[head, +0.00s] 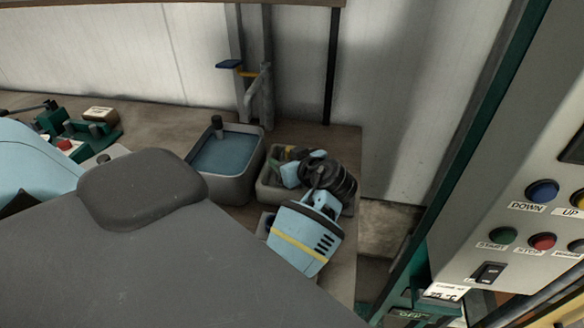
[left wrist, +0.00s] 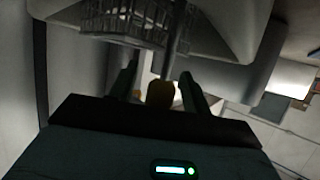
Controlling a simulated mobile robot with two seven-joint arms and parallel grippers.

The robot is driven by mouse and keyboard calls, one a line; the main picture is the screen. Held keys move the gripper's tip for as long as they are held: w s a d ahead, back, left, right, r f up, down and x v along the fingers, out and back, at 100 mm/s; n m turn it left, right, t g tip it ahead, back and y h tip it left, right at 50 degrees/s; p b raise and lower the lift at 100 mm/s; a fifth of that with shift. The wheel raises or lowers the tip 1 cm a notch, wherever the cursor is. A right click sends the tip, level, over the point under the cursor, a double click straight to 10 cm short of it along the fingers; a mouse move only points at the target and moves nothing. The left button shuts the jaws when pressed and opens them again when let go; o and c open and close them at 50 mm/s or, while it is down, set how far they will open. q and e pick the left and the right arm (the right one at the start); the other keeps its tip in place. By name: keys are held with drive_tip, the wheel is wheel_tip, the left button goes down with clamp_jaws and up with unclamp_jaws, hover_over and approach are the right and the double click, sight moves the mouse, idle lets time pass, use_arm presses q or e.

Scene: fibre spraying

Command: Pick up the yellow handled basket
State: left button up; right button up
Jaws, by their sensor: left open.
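In the left wrist view a wire mesh basket (left wrist: 128,20) hangs into the top of the picture, partly cut off. A dark yellow-brown rounded piece (left wrist: 160,93), perhaps the basket's yellow handle, shows between the two dark fingers of my left gripper (left wrist: 161,88). The fingers stand apart on either side of it. I cannot tell whether they touch it, or how it joins the basket. In the head view I cannot make out the basket, and I cannot pick out my left gripper's fingers for certain. My right gripper does not show.
In the head view a grey tub with a blue inside (head: 230,155) stands on the brown bench (head: 180,122). Beside it is a cluttered grey bin (head: 268,194) and a light blue body with a yellow stripe (head: 303,242). A control panel (head: 485,185) stands at the right.

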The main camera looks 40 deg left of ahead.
use_arm(q)
drive_tip(key=shift+d, duration=0.1)
drive_tip(key=c, duration=0.3)
clamp_jaws()
wheel_tip(320, 180, up, 10)
idle(0.4)
